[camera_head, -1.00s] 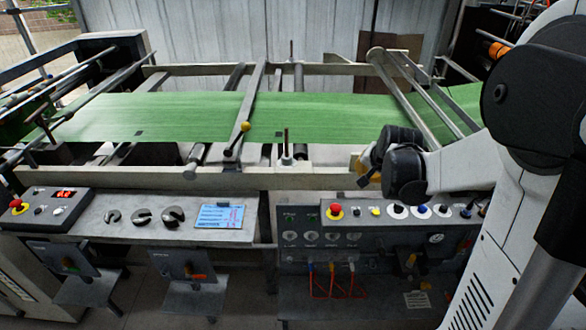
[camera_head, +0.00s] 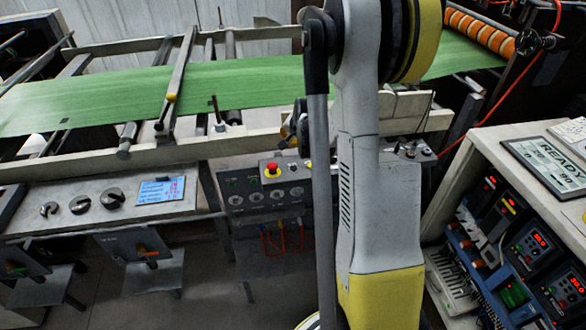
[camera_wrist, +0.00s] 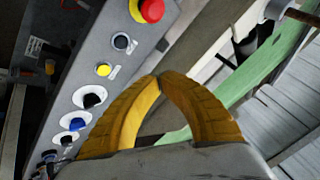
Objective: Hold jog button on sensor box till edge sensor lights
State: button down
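In the wrist view my gripper (camera_wrist: 159,80) has two yellow ribbed fingers whose tips meet, with nothing visible between them. It is beside a grey control panel (camera_wrist: 103,43) with a red emergency-stop button (camera_wrist: 152,10), a black button (camera_wrist: 121,41), a yellow button (camera_wrist: 103,70) and several white-ringed knobs. The fingertips appear apart from the buttons. No lit edge sensor can be made out.
The green web (camera_head: 110,95) runs across rollers behind the panel. A pale rail (camera_head: 110,162) lies in front of it. At right, a cabinet carries a READY display (camera_head: 548,163) and several red-lit controllers (camera_head: 540,241).

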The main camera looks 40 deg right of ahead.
aim_at(294, 168)
jog(key=shift+f+b, duration=3)
jog(key=shift+f, duration=1.2)
jog(key=shift+f+b, duration=0.45)
